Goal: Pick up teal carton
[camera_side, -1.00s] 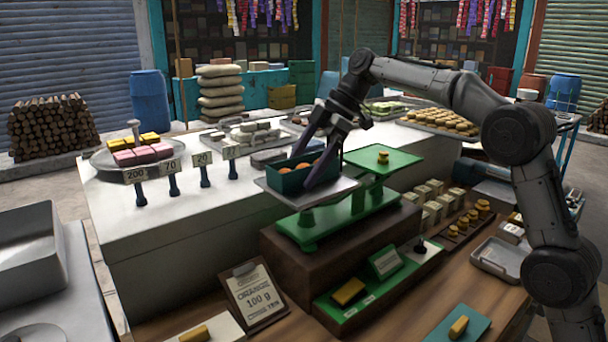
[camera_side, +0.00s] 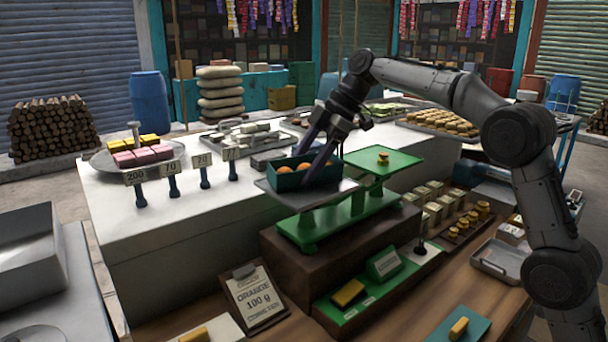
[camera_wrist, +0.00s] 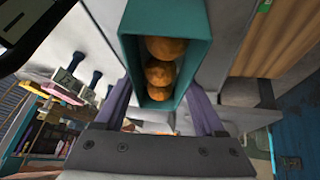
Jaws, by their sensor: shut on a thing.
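The teal carton (camera_side: 290,182) is an open box with orange balls (camera_side: 303,168) inside. It is at the left pan (camera_side: 335,195) of the green balance scale (camera_side: 330,225); I cannot tell whether its base touches the pan. My gripper (camera_side: 316,160) comes down from above, with its dark fingers on opposite sides of the carton, shut on it. In the wrist view the carton (camera_wrist: 197,45) lies between my two purple-grey fingers (camera_wrist: 160,108), with three orange balls (camera_wrist: 161,72) showing in a row. The carton's base is hidden.
Number signs (camera_side: 170,168) on posts stand to the left. A clipboard (camera_side: 253,296) reads orange 100 g. A round tray (camera_side: 110,165) of pink and yellow blocks stands at the back left.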

